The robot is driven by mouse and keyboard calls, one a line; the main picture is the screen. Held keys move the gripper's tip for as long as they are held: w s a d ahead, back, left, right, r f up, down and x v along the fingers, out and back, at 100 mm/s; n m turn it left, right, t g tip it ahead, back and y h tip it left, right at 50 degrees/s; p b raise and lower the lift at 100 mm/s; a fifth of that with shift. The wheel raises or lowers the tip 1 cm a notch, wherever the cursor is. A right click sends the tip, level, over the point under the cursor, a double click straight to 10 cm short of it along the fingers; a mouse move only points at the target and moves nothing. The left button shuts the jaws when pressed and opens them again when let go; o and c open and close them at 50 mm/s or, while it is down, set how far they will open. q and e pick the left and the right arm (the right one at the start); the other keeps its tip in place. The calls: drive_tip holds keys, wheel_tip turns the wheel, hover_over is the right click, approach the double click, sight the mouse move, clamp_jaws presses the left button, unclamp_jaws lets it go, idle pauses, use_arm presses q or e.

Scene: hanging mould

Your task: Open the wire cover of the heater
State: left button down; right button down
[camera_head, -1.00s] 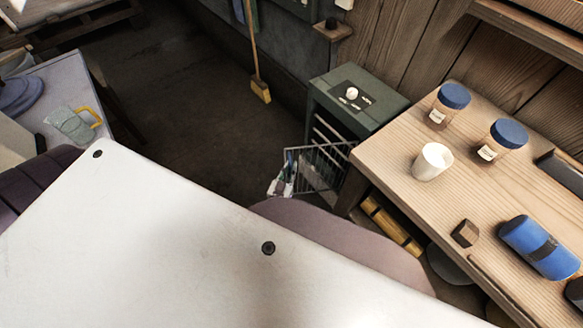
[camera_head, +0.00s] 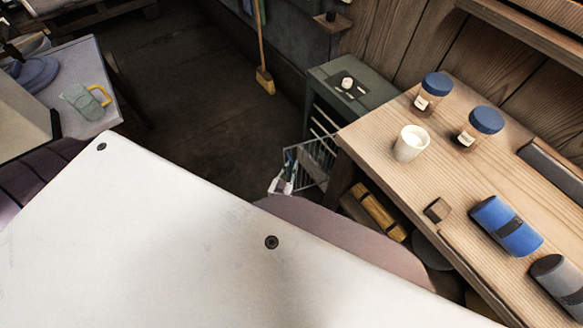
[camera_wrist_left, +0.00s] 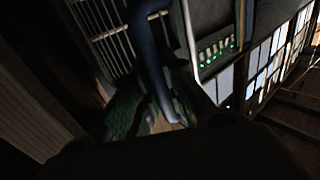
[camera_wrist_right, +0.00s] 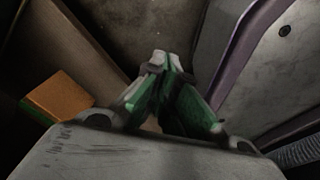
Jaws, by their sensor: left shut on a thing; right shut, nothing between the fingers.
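The heater (camera_head: 352,88) is a dark green box with a round white knob on top, beside the wooden bench in the head view. Its wire cover (camera_head: 318,158) stands out from its front at an angle, partly swung open. My left gripper (camera_head: 286,172) is at the cover's outer edge and shut on it. In the left wrist view, the cover's wires (camera_wrist_left: 103,25) show at upper left. A dark blue curved bar (camera_wrist_left: 150,60) runs down between the fingers, and the contact is dim. My right gripper (camera_wrist_right: 165,70) is shut and empty in the right wrist view.
The wooden bench (camera_head: 385,178) holds blue-lidded jars (camera_head: 481,126), a white cup (camera_head: 409,143) and a blue roll (camera_head: 507,225). A yellow broom (camera_head: 264,80) leans by the wall. Open floor (camera_head: 200,90) lies left of the heater. An orange block (camera_wrist_right: 58,96) shows near my right gripper.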

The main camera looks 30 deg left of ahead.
use_arm(q)
drive_tip(key=c, duration=1.9)
unclamp_jaws()
drive_tip(key=o, duration=0.4)
drive_tip(key=shift+o, duration=0.2)
drive_tip(key=s, duration=0.7)
drive_tip(key=shift+s+d, duration=0.25)
drive_tip(key=shift+d, duration=0.2)
use_arm(e)
drive_tip(key=shift+w+a, duration=0.15)
drive_tip(key=shift+a, duration=0.25)
